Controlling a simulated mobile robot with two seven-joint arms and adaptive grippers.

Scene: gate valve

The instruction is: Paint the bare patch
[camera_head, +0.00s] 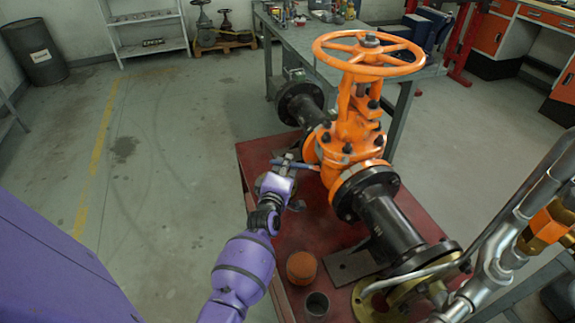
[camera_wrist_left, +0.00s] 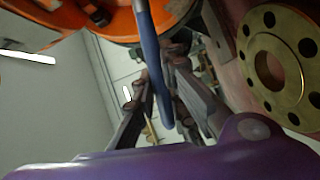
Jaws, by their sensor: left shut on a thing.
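The orange gate valve (camera_head: 350,130) stands with its handwheel on top, joined to black pipe flanges, above a red table (camera_head: 262,150). My left gripper (camera_head: 283,172) is at the left of the valve body, shut on a thin blue handle (camera_head: 303,166), likely a paintbrush. The handle points right to the orange body; whether its tip touches cannot be told. In the left wrist view the blue handle (camera_wrist_left: 152,60) runs between the fingers and out past the top edge, with orange metal (camera_wrist_left: 112,22) behind it. No bare patch is clearly visible. My right gripper is out of view.
An orange-topped pot (camera_head: 301,267) and a dark cup (camera_head: 317,304) stand on the red table's near part. A brass flange (camera_head: 372,302) is at the near pipe end. Silver pipes (camera_head: 500,255) rise at the right. Open floor (camera_head: 170,180) lies at the left.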

